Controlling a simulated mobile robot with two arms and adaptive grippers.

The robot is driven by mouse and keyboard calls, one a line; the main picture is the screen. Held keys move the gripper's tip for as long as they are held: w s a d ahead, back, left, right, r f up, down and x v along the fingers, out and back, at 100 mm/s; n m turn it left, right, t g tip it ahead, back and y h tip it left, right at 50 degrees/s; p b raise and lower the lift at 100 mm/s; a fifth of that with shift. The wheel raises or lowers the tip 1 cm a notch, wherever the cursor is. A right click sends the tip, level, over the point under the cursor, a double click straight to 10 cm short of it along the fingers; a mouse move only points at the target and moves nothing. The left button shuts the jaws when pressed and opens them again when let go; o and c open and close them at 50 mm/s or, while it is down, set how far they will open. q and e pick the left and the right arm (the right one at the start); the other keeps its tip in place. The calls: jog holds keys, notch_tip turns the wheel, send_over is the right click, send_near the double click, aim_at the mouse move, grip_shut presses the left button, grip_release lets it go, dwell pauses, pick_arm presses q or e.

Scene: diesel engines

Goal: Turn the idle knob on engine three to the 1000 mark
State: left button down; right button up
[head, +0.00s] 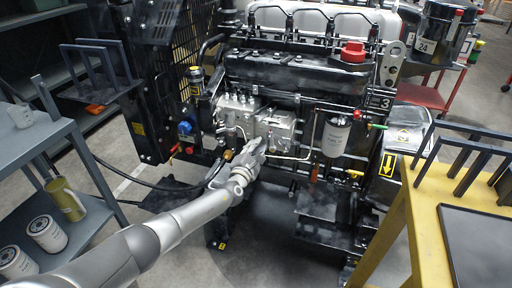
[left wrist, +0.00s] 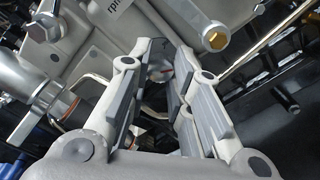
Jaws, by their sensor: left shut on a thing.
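Engine three (head: 295,75) stands in the middle of the head view, with a "3" plate (head: 380,102) on its right side. My left gripper (head: 256,147) reaches up to the silver pump housing (head: 275,127) on the engine's front. In the left wrist view, the gripper's (left wrist: 160,68) fingers are closed in on the small idle knob (left wrist: 159,74), which shows only partly between the tips. The 1000 mark and the knob's pointer cannot be made out. My right gripper is out of view.
A brass-ended fitting (left wrist: 215,38) and a metal pipe (left wrist: 265,45) lie close right of the fingers. A white filter (head: 335,136) hangs right of the pump. A grey shelf (head: 45,135) stands left, a yellow table (head: 425,225) right.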

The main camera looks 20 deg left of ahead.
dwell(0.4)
pick_arm(q)
jog(key=c, duration=1.3)
grip_release()
jog(key=shift+s+a, duration=0.2)
jog(key=shift+s, duration=5.8)
